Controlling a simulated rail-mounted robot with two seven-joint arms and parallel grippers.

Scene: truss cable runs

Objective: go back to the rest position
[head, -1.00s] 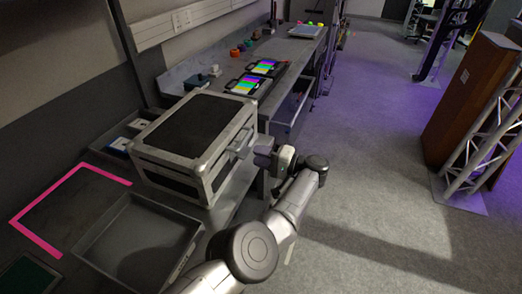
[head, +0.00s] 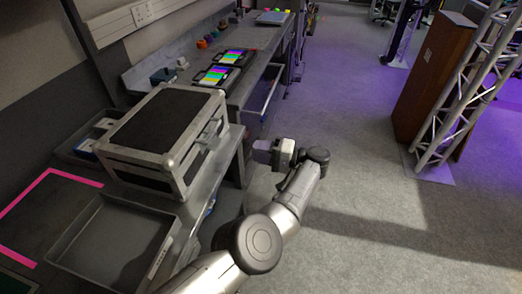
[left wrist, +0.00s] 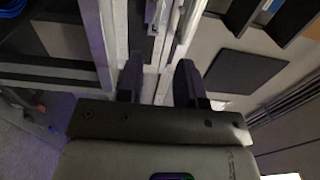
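My left gripper (head: 260,150) is out past the front edge of the workbench, to the right of the black case with metal edges (head: 165,138). A gap shows between the gripper and the case. In the left wrist view, the two dark fingers of the left gripper (left wrist: 158,82) stand apart with nothing held between them. Metal bench or frame parts show beyond the fingers. My left arm reaches up from the bottom of the head view. My right gripper is in neither view.
A grey tray (head: 115,240) lies on the bench in front of the case, beside pink tape (head: 45,180). Two colourful-screened devices (head: 218,75) sit farther back. A truss (head: 465,90) and a brown panel (head: 432,80) stand at right. The floor (head: 350,130) between is clear.

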